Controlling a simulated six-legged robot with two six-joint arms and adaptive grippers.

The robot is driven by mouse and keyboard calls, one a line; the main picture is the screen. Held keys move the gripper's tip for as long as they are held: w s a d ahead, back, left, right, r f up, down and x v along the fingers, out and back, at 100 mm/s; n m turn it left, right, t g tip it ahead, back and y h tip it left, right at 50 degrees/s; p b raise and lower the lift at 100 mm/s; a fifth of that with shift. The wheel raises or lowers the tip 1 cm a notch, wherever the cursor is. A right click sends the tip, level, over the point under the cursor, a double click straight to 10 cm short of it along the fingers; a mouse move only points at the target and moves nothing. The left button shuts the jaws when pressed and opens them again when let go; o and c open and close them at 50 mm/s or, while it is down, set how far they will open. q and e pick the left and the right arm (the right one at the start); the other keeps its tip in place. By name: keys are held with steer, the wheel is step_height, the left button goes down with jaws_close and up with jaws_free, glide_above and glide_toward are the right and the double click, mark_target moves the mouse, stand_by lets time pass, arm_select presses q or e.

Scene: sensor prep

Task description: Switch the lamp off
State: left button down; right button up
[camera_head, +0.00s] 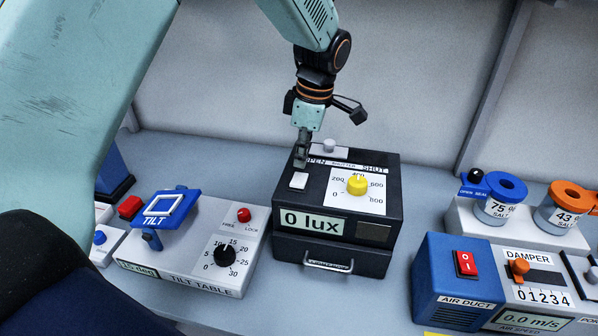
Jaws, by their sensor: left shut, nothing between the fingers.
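A black light box (388,205) stands on the bench in the middle. Its display (312,222) reads "0 lux". My left gripper (300,162) is shut and empty, pointing down just behind the white button. I cannot tell whether its tips touch the box. My right gripper is not in view.
A tilt table (190,278) with a blue frame, red knob and black dial stands at the left. At the right are a blue air duct box (440,283) with a red switch, a damper panel, and blue and orange salt jars (500,190) behind.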

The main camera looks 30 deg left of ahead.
mark_target(302, 176)
arm_select(q)
step_height(302, 176, up, 4)
steer(key=p, duration=0.4)
steer(key=shift+r, duration=0.25)
stand_by(0.4)
